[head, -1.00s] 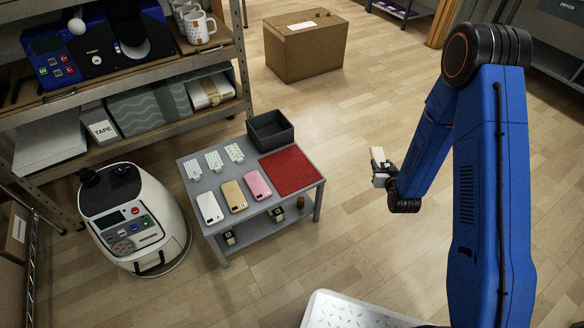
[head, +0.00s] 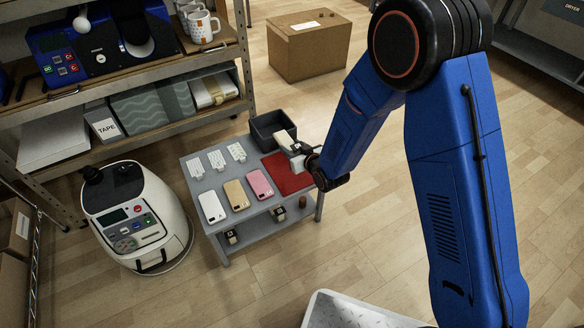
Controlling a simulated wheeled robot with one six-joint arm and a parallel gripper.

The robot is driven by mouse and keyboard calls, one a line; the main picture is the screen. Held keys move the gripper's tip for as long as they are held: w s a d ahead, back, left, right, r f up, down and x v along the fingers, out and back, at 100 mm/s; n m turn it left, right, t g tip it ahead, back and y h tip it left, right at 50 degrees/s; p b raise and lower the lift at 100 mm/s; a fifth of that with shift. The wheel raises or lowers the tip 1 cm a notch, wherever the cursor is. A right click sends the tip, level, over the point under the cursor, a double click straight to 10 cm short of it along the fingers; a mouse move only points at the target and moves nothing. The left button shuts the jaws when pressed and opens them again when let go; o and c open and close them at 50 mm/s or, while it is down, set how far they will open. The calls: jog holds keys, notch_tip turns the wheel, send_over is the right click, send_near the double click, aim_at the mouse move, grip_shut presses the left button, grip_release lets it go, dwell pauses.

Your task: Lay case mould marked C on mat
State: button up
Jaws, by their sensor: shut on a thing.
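My gripper (head: 296,148) is shut on a pale grey block (head: 284,138). It holds the block over the back part of the red mat (head: 287,177), near the dark grey bin. No letter can be read on the block, so I cannot tell whether it is the case mould marked C. The mat lies flat on the right side of the small grey table (head: 199,187). My gripper and forearm hide part of it. I cannot tell how high the block is above the mat.
Three small white pieces (head: 216,159) lie at the table's back left. White (head: 212,207), gold (head: 236,195) and pink (head: 260,184) phone-like cases lie in front. A dark grey bin (head: 268,128) stands behind the mat. A white machine (head: 138,218) stands left of the table.

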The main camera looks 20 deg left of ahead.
jog(key=shift+f, duration=4.75)
jog(key=shift+f, duration=0.1)
jog(key=o, duration=1.2)
jog(key=shift+s+d, duration=0.15)
jog(key=shift+d, duration=0.05)
jog(key=v, duration=1.1)
jog(key=shift+s+d+r, duration=0.15)
jog(key=shift+r, duration=0.15)
